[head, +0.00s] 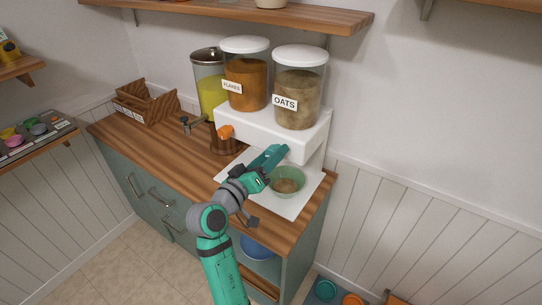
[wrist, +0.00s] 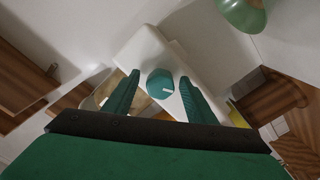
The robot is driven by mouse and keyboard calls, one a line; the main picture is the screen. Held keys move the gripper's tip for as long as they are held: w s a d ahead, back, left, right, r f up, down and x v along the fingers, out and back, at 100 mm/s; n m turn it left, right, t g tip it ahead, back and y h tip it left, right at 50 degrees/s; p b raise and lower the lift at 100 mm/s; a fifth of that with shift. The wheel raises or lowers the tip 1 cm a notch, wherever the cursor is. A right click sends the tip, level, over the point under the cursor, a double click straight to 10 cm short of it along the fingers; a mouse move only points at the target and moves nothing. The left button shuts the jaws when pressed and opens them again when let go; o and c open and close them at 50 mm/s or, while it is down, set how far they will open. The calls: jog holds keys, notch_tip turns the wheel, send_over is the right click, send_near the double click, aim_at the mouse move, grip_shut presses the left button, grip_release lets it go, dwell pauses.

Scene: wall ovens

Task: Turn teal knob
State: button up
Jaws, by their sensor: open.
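The teal knob (wrist: 161,83) is a round knob with a short white mark, on the white dispenser base (wrist: 140,48). In the wrist view it lies between the two teal fingers of my gripper (wrist: 159,78), which are apart with a visible gap on each side of the knob. In the head view my gripper (head: 275,156) is at the front of the dispenser base (head: 262,132), below the OATS container (head: 297,88). There the knob cannot be told apart from my teal fingers.
An orange knob (head: 226,131) is further left on the dispenser, below the FLAKES container (head: 246,80). A green bowl (head: 287,184) stands on a white mat (head: 292,209) just below my gripper. A jar with yellow-green contents (head: 211,88) and a wooden box (head: 147,103) are left.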

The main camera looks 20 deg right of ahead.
jog(key=shift+w, duration=0.1)
jog(key=c, duration=1)
jog(key=shift+c, duration=0.2)
